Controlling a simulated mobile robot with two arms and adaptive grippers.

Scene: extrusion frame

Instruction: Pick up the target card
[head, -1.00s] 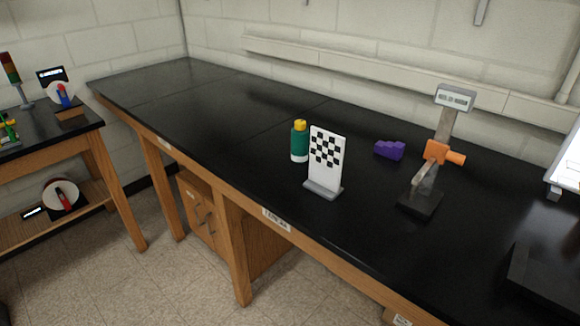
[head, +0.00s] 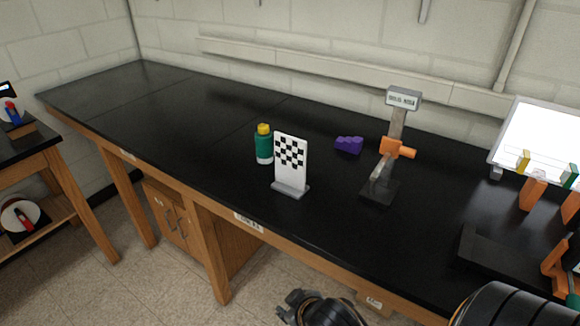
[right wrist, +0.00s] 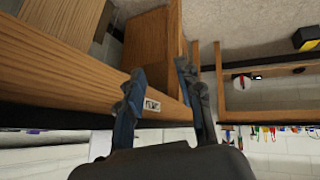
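The target card (head: 291,155) is a white upright panel with a black checkered pattern, set in a grey base (head: 290,190). It stands near the front edge of the black bench (head: 215,120) in the head view. What looks like my right gripper (head: 290,298) shows at the bottom edge of the head view, below and in front of the bench, apart from the card. In the right wrist view its two fingers (right wrist: 158,78) are spread with nothing between them. The card does not show in that view. My left gripper is not in view.
A green bottle with a yellow cap (head: 264,144) stands just left of and behind the card. A purple block (head: 348,145) and a stand with an orange clamp (head: 397,148) are to its right. The bench's left part is clear.

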